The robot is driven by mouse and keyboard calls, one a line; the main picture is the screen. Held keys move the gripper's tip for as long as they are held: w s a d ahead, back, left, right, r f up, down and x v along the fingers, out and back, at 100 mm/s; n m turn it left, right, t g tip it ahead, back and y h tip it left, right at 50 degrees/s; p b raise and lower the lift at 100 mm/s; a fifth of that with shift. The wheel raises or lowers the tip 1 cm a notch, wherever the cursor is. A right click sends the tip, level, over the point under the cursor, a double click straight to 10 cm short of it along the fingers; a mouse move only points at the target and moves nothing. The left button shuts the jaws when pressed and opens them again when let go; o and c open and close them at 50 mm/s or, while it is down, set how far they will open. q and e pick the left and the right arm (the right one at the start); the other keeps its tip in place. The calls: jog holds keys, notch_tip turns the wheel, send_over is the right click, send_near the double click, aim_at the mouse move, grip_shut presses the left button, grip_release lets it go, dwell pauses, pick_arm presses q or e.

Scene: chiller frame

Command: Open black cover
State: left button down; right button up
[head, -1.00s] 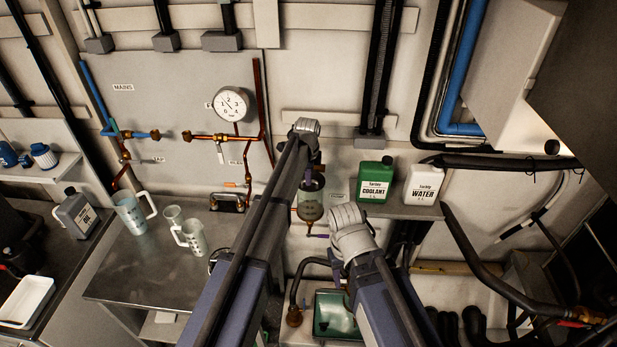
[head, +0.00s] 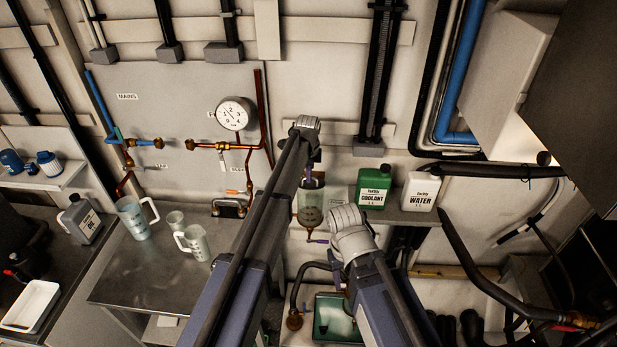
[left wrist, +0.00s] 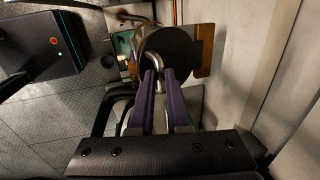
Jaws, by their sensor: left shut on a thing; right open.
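In the left wrist view the black cover (left wrist: 175,50) is a dark round disc on a metal vessel, with a bent metal handle (left wrist: 153,63) at its near edge. My left gripper (left wrist: 159,72) has its purple fingers closed on this handle. In the head view my left gripper (head: 309,170) is at the top of a small cloudy cylindrical vessel (head: 311,206) on the wall; the cover is mostly hidden there by my wrist. My right gripper (head: 339,279) points down, low and right of the vessel, with its fingertips hard to see.
A green coolant bottle (head: 373,188) and a white water bottle (head: 420,191) stand on a shelf right of the vessel. A green basin (head: 335,318) lies below. Clear jugs (head: 136,216) stand on the metal bench at left. Black hoses (head: 500,265) run at right.

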pick_arm(q)
jog(key=shift+w+r+p, duration=0.65)
jog(key=shift+w+r, duration=0.4)
jog(key=shift+w, duration=0.2)
jog(key=shift+w+r, duration=0.2)
jog(key=shift+w, duration=0.45)
jog(key=c, duration=1.4)
grip_release()
jog(key=o, duration=0.5)
jog(key=shift+w+f, duration=0.2)
jog(key=shift+f, duration=0.05)
jog(key=shift+s+r+p, duration=0.15)
jog(key=shift+s+p, duration=0.1)
jog(key=shift+p, duration=0.05)
